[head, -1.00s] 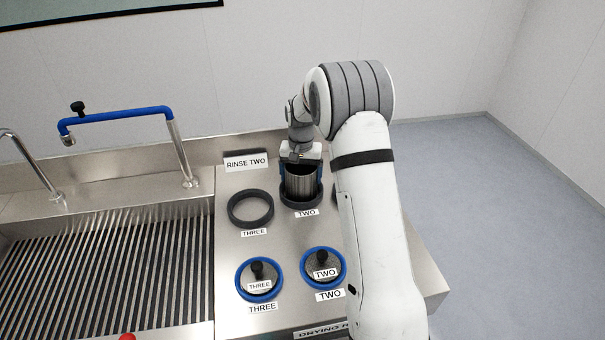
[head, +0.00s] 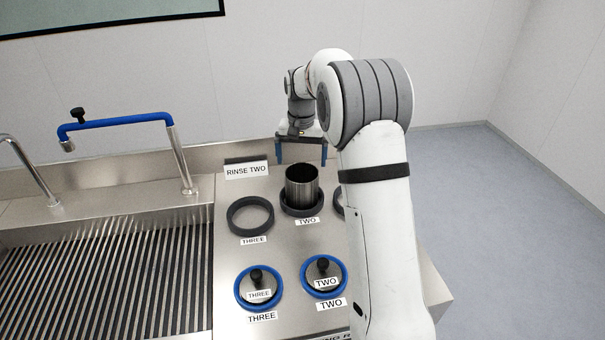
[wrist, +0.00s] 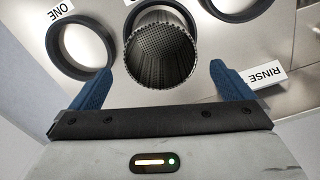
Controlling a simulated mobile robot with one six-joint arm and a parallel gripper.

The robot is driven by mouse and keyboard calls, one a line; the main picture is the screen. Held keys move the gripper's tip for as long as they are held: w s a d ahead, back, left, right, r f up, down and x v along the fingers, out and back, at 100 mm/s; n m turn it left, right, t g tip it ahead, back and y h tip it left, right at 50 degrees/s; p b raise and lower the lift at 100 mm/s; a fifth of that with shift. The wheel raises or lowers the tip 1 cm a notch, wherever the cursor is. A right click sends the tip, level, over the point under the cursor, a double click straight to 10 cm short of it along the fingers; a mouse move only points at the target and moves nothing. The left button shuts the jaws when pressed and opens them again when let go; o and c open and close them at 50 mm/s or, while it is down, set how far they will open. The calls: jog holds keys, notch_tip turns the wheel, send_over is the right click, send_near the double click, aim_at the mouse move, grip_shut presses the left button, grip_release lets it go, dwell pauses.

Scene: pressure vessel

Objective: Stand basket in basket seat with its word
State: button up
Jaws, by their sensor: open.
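The basket (head: 302,186) is a dark metal cylinder with an open top. It stands upright in the dark ring of the basket seat (head: 302,209) labelled TWO. In the wrist view the basket (wrist: 160,50) shows its perforated floor, with the seat ring (wrist: 134,20) partly visible around it. My gripper (head: 301,160) is open and empty, above and behind the basket, apart from it. In the wrist view its two blue fingers (wrist: 158,80) are spread wide, one to each side of the basket's near rim.
An empty seat THREE (head: 250,215) is at left; seat ONE (wrist: 80,48) is also empty. Blue-rimmed lids THREE (head: 259,287) and TWO (head: 324,273) lie in front. A RINSE TWO sign (head: 246,171) stands behind. The slatted sink (head: 100,275) and blue-handled tap (head: 120,121) are left.

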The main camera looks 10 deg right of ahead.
jog(key=s+r+n+t, duration=0.1)
jog(key=s+r, duration=0.4)
jog(key=s, duration=0.4)
jog(key=s+r+n+t, duration=0.1)
jog(key=s+r, duration=0.4)
jog(key=s, duration=0.3)
jog(key=s+f, duration=0.1)
jog(key=s, duration=0.8)
jog(key=s+f+n+t, duration=0.1)
jog(key=s+f, duration=0.1)
jog(key=s, duration=0.8)
jog(key=shift+d+f+n, duration=0.2)
jog(key=shift+f+n, duration=0.1)
